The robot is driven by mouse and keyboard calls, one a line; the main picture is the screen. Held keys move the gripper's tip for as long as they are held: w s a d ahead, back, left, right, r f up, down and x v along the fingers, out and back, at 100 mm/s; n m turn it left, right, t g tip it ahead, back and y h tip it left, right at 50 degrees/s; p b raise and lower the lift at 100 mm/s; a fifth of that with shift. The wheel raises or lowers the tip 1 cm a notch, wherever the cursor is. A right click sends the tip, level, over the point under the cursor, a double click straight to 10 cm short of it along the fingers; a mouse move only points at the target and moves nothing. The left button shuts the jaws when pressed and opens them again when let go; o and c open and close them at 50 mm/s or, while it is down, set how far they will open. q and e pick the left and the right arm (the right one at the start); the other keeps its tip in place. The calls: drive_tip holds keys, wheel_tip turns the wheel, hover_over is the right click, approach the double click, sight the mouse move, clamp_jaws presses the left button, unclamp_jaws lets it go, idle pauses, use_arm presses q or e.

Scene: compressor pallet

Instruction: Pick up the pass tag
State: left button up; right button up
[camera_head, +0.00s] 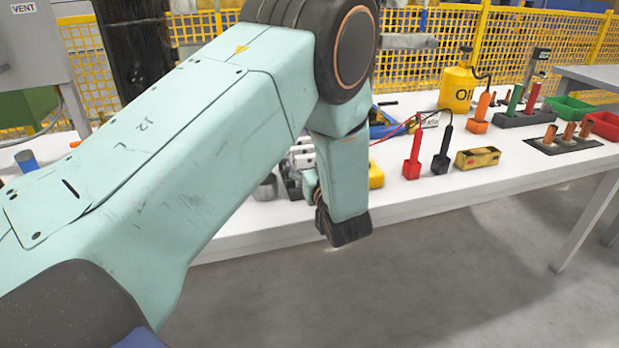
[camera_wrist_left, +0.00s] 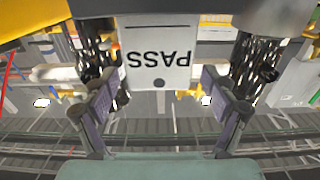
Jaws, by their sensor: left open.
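My left gripper (camera_wrist_left: 158,88) is open, with one finger on each side of the tag. I cannot tell how far the tag is from the fingertips in depth. In the head view my left arm reaches over the white table and its wrist hides much of the gripper. I cannot make out the tag there. My right gripper is in neither view.
Green (camera_head: 569,108) and red (camera_head: 604,124) bins sit at the right. Yellow mesh fencing (camera_head: 421,60) runs behind.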

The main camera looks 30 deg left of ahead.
use_arm(q)
drive_tip(key=shift+w+a, duration=0.15)
drive_tip(key=shift+a, duration=0.05)
drive_tip(key=shift+d+r, duration=0.1)
drive_tip(key=shift+c, duration=0.5)
drive_tip(key=c, duration=1)
drive_tip(key=shift+o, duration=0.2)
